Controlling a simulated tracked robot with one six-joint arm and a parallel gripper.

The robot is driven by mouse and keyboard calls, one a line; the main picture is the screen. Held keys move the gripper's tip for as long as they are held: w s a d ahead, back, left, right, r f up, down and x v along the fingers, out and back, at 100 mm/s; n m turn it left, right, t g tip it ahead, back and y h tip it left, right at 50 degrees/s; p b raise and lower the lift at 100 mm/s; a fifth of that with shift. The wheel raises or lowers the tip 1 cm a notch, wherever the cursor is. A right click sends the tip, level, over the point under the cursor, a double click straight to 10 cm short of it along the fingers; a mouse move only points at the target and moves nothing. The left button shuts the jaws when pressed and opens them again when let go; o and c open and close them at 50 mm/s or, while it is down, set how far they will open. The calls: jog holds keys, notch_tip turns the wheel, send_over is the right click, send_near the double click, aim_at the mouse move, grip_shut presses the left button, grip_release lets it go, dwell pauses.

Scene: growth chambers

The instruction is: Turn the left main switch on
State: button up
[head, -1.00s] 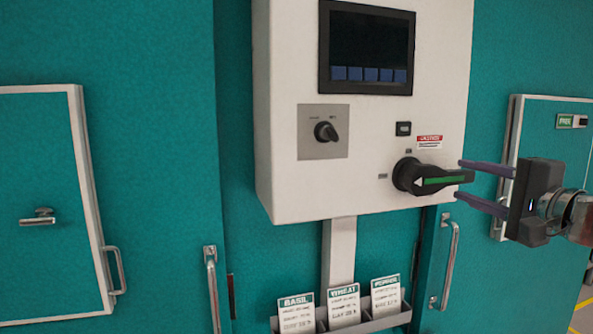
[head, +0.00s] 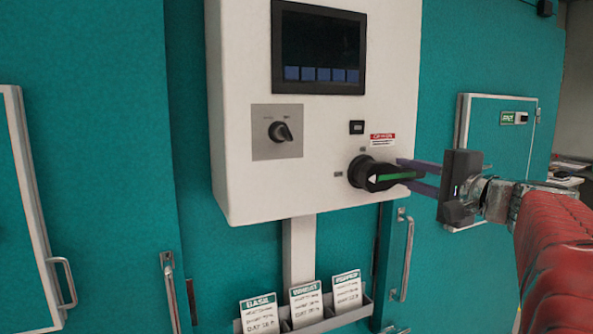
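The main switch (head: 369,177) is a black rotary handle with a green bar, low on the right of the white control box (head: 240,190). Its bar lies near horizontal, with a white arrow pointing left towards a small label. Another small label sits above it. My gripper (head: 402,172) comes from the right with its two purple fingers apart, one above and one below the handle's right end. I cannot tell whether either finger touches the handle.
A dark screen (head: 318,48) and a smaller black knob (head: 281,131) on a grey plate are on the same box. A card rack (head: 359,314) stands below. Door handles (head: 405,255) stick out from the teal walls.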

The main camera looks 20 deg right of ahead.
grip_shut()
jog(key=shift+a, duration=0.15)
jog(key=shift+f, duration=0.1)
jog(key=shift+d, duration=0.2)
